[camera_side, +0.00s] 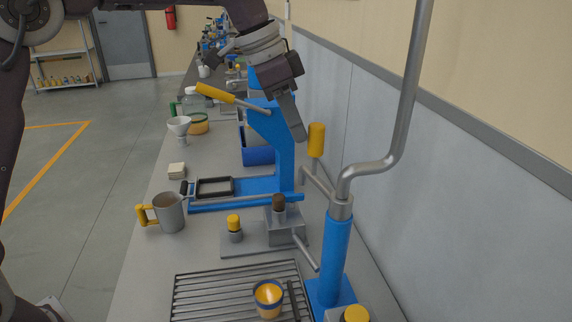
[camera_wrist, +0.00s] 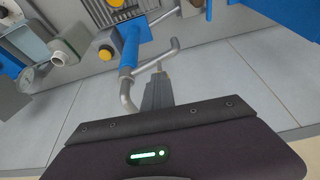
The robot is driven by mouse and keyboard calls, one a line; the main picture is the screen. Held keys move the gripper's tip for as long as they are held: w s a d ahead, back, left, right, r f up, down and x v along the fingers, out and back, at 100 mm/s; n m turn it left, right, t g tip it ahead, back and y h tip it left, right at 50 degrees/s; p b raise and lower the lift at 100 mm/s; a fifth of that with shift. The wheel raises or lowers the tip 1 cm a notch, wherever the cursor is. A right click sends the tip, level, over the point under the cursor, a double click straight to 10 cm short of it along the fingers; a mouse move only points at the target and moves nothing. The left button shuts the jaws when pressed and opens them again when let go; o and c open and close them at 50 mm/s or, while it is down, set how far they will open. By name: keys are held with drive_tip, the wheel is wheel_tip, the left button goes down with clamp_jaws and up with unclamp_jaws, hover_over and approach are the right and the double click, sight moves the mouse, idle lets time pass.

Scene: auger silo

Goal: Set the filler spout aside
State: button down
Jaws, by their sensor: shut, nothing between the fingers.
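I cannot tell for certain which piece is the filler spout. A white funnel-shaped piece (camera_side: 180,127) stands upright on the bench at the back left. A tall bent grey pipe (camera_side: 405,110) rises from a blue post (camera_side: 333,250) at the right; the post also shows in the wrist view (camera_wrist: 131,45). My gripper (camera_side: 298,133) is shut and empty, pointing down beside the blue press frame (camera_side: 285,150), well right of the funnel piece. In the wrist view its fingers (camera_wrist: 157,88) are together near a grey pipe.
A yellow-handled lever (camera_side: 203,93) and a yellow upright handle (camera_side: 316,140) flank my gripper. A metal mug (camera_side: 170,212), a white block (camera_side: 177,170) and a slotted rack (camera_side: 215,286) with a yellow cup (camera_side: 268,298) share the bench. The grey wall (camera_side: 480,170) closes the right.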

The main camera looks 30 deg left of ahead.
drive_tip(key=shift+w+d, duration=0.1)
drive_tip(key=s+a+r, duration=0.5)
drive_tip(key=r, duration=0.4)
drive_tip(key=shift+s+a+r, duration=0.15)
drive_tip(key=shift+s+a, duration=0.2)
drive_tip(key=s+a+f+n+t+y, duration=0.1)
drive_tip(key=s+a+f+n, duration=0.1)
drive_tip(key=s, duration=0.6)
drive_tip(key=s+a+f+n+y, duration=0.1)
drive_tip(key=s+a+f+n, duration=0.1)
drive_tip(key=s+f+n, duration=0.2)
drive_tip(key=s+a+f+n+t+y, duration=0.1)
drive_tip(key=s+f, duration=0.6)
drive_tip(key=s, duration=0.7)
drive_tip(key=a+n, duration=0.1)
drive_tip(key=n, duration=0.1)
drive_tip(key=shift+s+a+f+n+t, duration=0.25)
drive_tip(key=shift+f+n+t, duration=0.05)
drive_tip(key=shift+f, duration=0.05)
